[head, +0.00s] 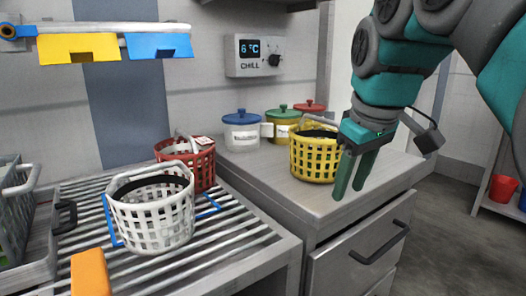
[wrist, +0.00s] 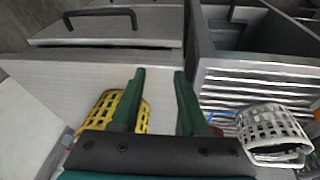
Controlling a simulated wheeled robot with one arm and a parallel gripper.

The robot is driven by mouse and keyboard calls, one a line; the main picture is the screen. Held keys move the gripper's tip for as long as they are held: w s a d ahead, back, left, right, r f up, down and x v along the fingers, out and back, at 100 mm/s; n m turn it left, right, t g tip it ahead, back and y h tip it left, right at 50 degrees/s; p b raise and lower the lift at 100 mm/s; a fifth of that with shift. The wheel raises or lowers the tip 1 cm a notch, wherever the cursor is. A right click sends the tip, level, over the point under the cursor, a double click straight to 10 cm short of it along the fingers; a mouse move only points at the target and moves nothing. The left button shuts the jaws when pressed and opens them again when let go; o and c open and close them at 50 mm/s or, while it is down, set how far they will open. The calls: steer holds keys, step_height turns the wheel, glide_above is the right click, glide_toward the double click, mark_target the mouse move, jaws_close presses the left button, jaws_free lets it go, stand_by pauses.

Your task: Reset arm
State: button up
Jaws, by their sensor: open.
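My gripper (head: 353,174) is open and empty. It hangs over the right part of the grey counter, just right of the yellow basket (head: 313,158) in the head view. Its two green fingers point down. In the wrist view the gripper (wrist: 155,100) shows both fingers apart with bare counter between them. The yellow basket (wrist: 105,108) is partly behind the left finger there. I cannot tell whether the finger touches it.
A white basket (head: 152,214) stands on the slatted rack (head: 210,250), with a red basket (head: 187,163) behind it. Lidded jars (head: 242,133) stand at the back of the counter (head: 270,178). A drawer (head: 360,255) is below. An orange block (head: 91,272) is at front left.

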steer(key=s+f+m+g, duration=0.2)
steer(key=s+f+m, duration=0.1)
steer(key=s+f, duration=0.8)
steer(key=s+f+m+g, duration=0.3)
steer(key=s+f, duration=0.8)
steer(key=f, duration=0.8)
steer(key=shift+s+d+h, duration=0.25)
steer(key=shift+h, duration=0.05)
